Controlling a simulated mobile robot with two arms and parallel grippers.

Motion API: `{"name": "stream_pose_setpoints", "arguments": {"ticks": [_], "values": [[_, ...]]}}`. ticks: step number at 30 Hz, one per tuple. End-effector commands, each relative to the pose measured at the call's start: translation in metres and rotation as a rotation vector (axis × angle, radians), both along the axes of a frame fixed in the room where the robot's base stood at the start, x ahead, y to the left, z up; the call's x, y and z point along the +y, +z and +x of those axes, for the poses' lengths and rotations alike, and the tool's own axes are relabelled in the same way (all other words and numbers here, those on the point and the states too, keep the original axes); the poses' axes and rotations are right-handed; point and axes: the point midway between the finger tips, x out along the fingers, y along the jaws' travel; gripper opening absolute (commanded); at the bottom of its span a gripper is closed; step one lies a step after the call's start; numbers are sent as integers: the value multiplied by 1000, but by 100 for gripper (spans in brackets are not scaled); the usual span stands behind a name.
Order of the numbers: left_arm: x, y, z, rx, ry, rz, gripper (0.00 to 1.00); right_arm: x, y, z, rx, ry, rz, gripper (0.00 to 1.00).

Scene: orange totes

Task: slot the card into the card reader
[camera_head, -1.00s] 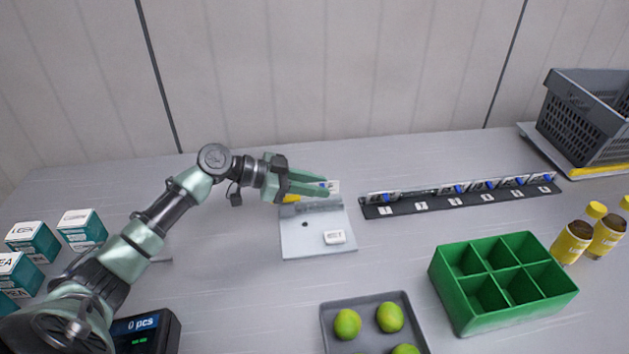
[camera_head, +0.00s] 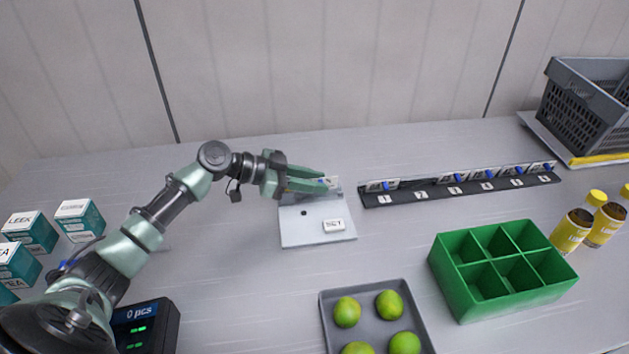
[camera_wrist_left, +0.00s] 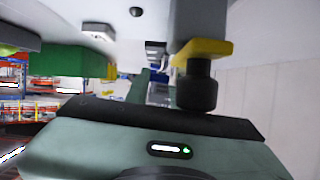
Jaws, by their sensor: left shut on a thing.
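The card reader (camera_head: 300,232) is a pale grey flat device with a dark dot and a white "SET" key, lying in the middle of the table. My left gripper (camera_head: 326,181) is at its rear edge, pointing right. It is shut on the card (camera_head: 334,182), a small white piece with blue showing at the fingertips. The fingers hide most of the card and the reader's rear part, so I cannot tell whether the card is in the slot. The left wrist view shows the reader (camera_wrist_left: 160,14) close up, with a yellow part (camera_wrist_left: 205,50). My right gripper is not in view.
A black numbered rack (camera_head: 421,196) with several cards stands right of the reader; place 2 looks empty. In front are a grey tray (camera_head: 328,322) of limes and a green divided box (camera_head: 455,288). Bottles, a basket (camera_head: 590,110), tea boxes (camera_head: 32,230) and a scale (camera_head: 150,325) are farther out.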

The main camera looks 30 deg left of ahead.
Motion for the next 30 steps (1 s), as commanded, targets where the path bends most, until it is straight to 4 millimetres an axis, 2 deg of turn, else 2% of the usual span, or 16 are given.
{"name": "stream_pose_setpoints", "arguments": {"ticks": [6,7,9,20,30], "values": [[0,-4,0,0,0,0,0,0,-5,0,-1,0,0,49],[0,-4,0,0,0,0,29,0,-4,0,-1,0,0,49],[0,-4,0,1,-1,1,49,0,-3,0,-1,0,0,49],[1,-5,-2,4,-1,1,49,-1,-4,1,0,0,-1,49],[38,14,-31,1,1,3,49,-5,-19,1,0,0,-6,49]]}}
